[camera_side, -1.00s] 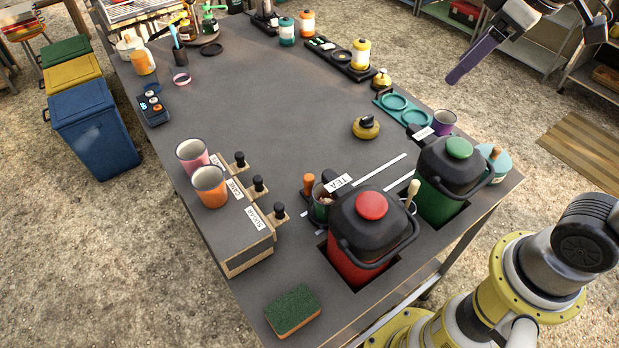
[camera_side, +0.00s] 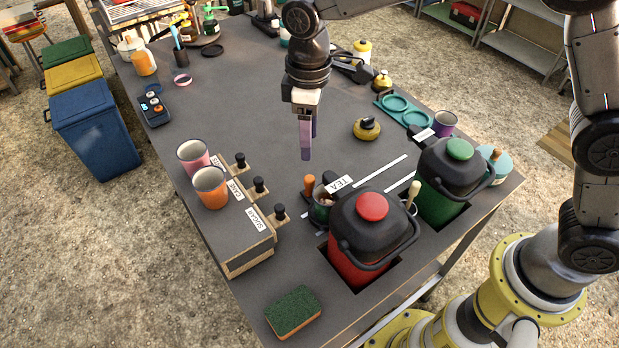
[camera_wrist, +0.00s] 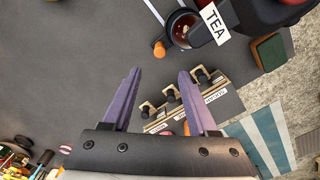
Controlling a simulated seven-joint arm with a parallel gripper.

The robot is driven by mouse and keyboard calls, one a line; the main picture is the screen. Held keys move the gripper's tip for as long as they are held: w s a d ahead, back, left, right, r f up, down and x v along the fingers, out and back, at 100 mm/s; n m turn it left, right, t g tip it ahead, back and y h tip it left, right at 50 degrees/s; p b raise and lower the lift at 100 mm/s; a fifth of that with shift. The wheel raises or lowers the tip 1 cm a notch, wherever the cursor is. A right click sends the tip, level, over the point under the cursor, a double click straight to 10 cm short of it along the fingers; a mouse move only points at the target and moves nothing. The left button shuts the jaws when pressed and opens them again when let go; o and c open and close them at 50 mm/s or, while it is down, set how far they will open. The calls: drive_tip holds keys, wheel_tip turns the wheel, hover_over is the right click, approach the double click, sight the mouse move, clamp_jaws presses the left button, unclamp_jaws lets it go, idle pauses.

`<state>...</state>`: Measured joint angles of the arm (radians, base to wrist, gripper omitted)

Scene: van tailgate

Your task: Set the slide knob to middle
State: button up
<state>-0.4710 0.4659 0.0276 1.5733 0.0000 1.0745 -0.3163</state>
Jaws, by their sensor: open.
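I cannot tell for certain which part is the slide knob. Three black knobs on small wooden blocks (camera_side: 259,184) stick out along the labelled grey box (camera_side: 235,228); they also show in the wrist view (camera_wrist: 170,94). An upright orange knob (camera_side: 309,184) stands beside the tea container (camera_side: 321,207) and shows in the wrist view (camera_wrist: 158,48). A small dark control box (camera_side: 153,109) with several knobs lies near the table's left edge. My gripper (camera_side: 306,156) points down above mid-table, its purple fingers apart and empty in the wrist view (camera_wrist: 160,72).
A red jug (camera_side: 352,263) and a green jug (camera_side: 437,200) sit in table cutouts. The table centre-left is clear.

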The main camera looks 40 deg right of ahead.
sight(309, 178)
wheel_tip(309, 178, down, 12)
drive_tip(key=shift+f, duration=0.25)
idle(0.3)
clamp_jaws()
drive_tip(key=shift+r, duration=0.1)
idle(1.2)
